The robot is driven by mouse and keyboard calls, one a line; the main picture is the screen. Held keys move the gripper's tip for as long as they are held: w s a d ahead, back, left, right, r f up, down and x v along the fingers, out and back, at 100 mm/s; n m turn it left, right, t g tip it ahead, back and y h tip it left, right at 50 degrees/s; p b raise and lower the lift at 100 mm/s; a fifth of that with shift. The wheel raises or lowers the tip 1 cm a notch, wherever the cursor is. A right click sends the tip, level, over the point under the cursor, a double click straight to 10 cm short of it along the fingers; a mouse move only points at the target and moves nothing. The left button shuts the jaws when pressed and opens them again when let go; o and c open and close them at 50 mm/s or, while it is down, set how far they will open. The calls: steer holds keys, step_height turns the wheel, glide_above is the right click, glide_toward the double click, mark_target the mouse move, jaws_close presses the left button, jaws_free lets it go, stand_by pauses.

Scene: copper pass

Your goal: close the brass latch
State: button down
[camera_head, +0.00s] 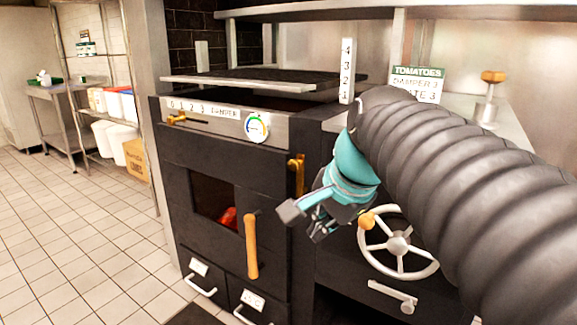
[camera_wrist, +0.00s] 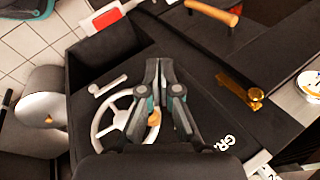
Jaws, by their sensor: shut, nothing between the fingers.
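The brass latch (camera_head: 297,175) is at the upper right edge of the dark oven door (camera_head: 180,155). It looks upright in the head view. In the wrist view the brass latch (camera_wrist: 238,91) is a bar with a round knob at one end, right of my gripper. The door looks closed against the oven front. My gripper (camera_head: 303,223) is shut and empty, in front of the oven's right side, lower than the latch and apart from it. In the wrist view my gripper's fingertips (camera_wrist: 158,66) are together and do not touch the latch.
A wooden door handle (camera_head: 251,245) stands out from the door. A spoked handwheel (camera_head: 398,245) with an orange knob is right of my gripper, above a small grey lever (camera_head: 393,294). A brass damper knob (camera_head: 177,118) and a gauge (camera_head: 256,127) are on the upper panel.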

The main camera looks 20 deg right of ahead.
steer(key=w+d+r+m+y+b, duration=0.1)
steer(key=w+d+r+m, duration=0.3)
steer(key=r+m, duration=0.2)
steer(key=w+d+r+m+t+y+b, duration=0.1)
steer(key=w+d+r+m+b, duration=0.1)
steer(key=w+d+r+m, duration=0.2)
steer(key=shift+d+r+m, duration=0.15)
steer(key=shift+r+m, duration=1.6)
steer(key=shift+m, duration=1.45)
steer(key=shift+w+f, duration=0.1)
steer(key=b+x, duration=0.1)
steer(key=x, duration=0.3)
steer(key=w+a+r+b+x, duration=0.1)
steer(key=x, duration=0.3)
steer(key=w+b+x, duration=0.1)
steer(key=x, duration=0.3)
steer(key=shift+w+a+b, duration=0.15)
steer(key=shift+a+b, duration=0.15)
steer(key=shift+r+p, duration=0.2)
steer(key=shift+p, duration=0.15)
